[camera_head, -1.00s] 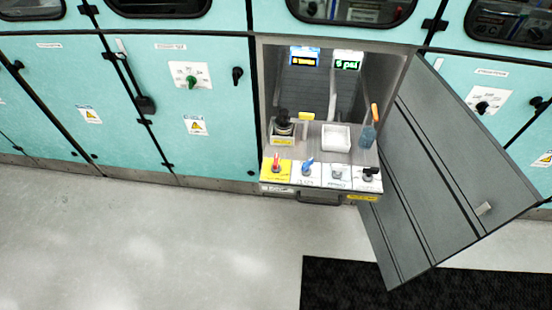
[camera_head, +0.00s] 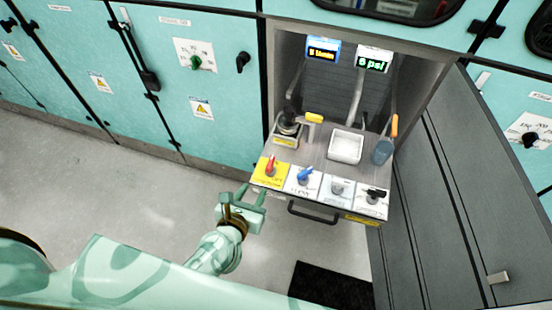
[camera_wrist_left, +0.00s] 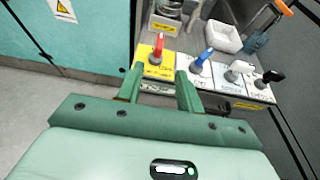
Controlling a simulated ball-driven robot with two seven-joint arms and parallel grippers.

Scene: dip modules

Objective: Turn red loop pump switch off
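The red loop pump switch (camera_head: 270,165) is a red handle on a yellow plate, at the left end of a row of switches on the pulled-out drawer. In the left wrist view the red handle (camera_wrist_left: 159,43) points up in the picture, away from my fingers. My left gripper (camera_head: 252,192) is open and empty, in front of the drawer's left front corner, just short of the red switch. In the left wrist view its two fingers (camera_wrist_left: 160,80) are spread, with the yellow plate beyond and between their tips. My right gripper is not in view.
A grey door (camera_head: 440,190) stands open at the right. A handle (camera_head: 312,213) is on the drawer front.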

